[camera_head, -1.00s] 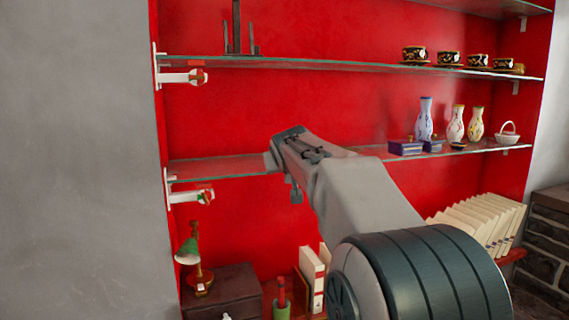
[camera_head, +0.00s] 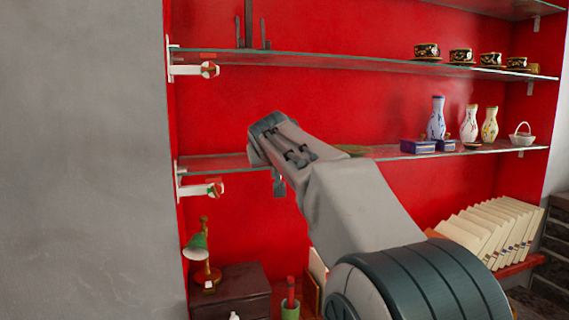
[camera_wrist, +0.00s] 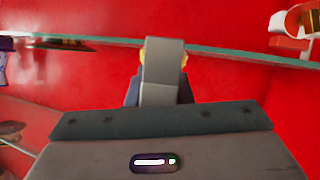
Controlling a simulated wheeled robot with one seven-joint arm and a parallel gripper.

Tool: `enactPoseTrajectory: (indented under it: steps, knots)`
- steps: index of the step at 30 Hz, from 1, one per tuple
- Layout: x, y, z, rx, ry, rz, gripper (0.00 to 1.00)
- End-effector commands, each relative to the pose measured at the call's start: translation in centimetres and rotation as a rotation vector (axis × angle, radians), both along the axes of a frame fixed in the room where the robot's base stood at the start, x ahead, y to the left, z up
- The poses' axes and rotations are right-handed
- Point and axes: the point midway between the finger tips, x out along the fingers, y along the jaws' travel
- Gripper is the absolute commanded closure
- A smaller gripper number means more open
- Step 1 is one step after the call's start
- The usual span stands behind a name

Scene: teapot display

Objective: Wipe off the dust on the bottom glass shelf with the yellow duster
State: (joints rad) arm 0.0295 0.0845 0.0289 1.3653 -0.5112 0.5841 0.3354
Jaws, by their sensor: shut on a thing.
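The bottom glass shelf (camera_head: 215,163) runs across the red alcove in the head view. Its edge also crosses the upper part of the wrist view (camera_wrist: 250,53). My gripper (camera_wrist: 163,75) is shut in the wrist view, with its finger reaching up to the shelf edge. Small yellow bits of the duster (camera_wrist: 184,61) show on both sides of the finger; most of the duster is hidden behind it. In the head view my wrist is in front of the left part of this shelf and hides the fingers and duster. I cannot make out dust.
Purple boxes (camera_head: 417,146), several vases (camera_head: 437,120), a white basket (camera_head: 522,136) and a greenish dish (camera_head: 352,150) stand on the same shelf's right part. A bracket (camera_head: 200,190) supports its left end. A green lamp (camera_head: 197,245) stands below. The shelf's left stretch looks clear.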

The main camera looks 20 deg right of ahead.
Motion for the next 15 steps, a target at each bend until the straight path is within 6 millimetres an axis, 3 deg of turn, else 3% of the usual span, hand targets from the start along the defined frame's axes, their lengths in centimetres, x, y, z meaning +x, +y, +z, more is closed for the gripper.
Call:
enactPoseTrajectory:
  steps: [15]
  knots:
    - [0.1, 3.1, -0.2, 0.001, 0.002, 0.003, 1.00]
